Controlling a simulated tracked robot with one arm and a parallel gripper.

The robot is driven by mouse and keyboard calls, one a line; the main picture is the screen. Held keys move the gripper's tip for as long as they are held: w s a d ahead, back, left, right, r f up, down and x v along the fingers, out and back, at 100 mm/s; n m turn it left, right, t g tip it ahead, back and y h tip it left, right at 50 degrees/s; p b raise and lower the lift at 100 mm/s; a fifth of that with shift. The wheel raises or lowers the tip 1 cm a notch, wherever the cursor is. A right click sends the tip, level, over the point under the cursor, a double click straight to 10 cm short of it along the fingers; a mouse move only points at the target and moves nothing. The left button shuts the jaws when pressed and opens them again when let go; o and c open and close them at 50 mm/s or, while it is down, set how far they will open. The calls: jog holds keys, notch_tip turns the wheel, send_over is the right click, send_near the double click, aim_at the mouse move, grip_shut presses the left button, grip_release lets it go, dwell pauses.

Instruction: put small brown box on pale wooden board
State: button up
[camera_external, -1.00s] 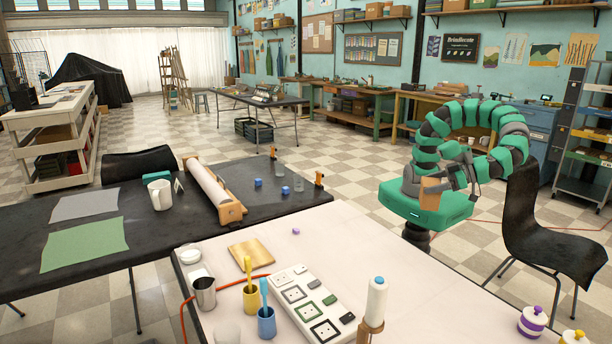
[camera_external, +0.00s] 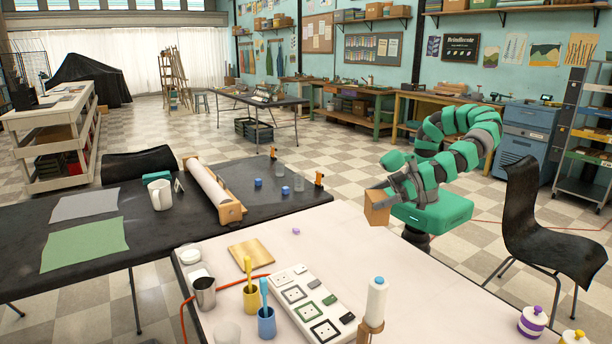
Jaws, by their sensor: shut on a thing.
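My gripper (camera_external: 388,196) is shut on the small brown box (camera_external: 376,208). It holds the box in the air, near the far right edge of the pale table, to the right of the board. The pale wooden board (camera_external: 250,254) lies flat on the pale table's left part and is bare. The gripper's fingertips are partly hidden behind the box.
On the pale table (camera_external: 400,285) are a metal cup (camera_external: 204,292), a yellow cup (camera_external: 251,300), a blue cup (camera_external: 267,322), a white socket panel (camera_external: 308,298) and a white bottle (camera_external: 376,300). A small purple cube (camera_external: 296,231) lies between the board and my gripper. The table's far middle is mostly clear.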

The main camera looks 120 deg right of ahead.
jog(key=w+d+r+n+t+y+b, duration=0.25)
jog(key=w+d+n+y, duration=0.35)
jog(key=w+d, duration=1.35)
notch_tip(320, 180, down, 10)
jog(key=s+d, duration=0.1)
jog(key=d, duration=0.1)
jog(key=shift+g, duration=0.45)
jog(key=b+x, duration=0.1)
jog(key=x, duration=0.4)
jog(key=b+x, duration=0.2)
jog(key=x, duration=0.4)
jog(key=r+b+x, duration=0.1)
jog(key=x, duration=0.4)
jog(key=shift+w+d+f+b, duration=0.1)
jog(key=shift+w+b, duration=0.3)
jog(key=shift+w, duration=0.15)
jog(key=o, duration=1)
jog(key=shift+c, duration=0.2)
jog(key=p+v, duration=0.2)
jog(key=v, duration=1)
jog(key=shift+p, duration=0.4)
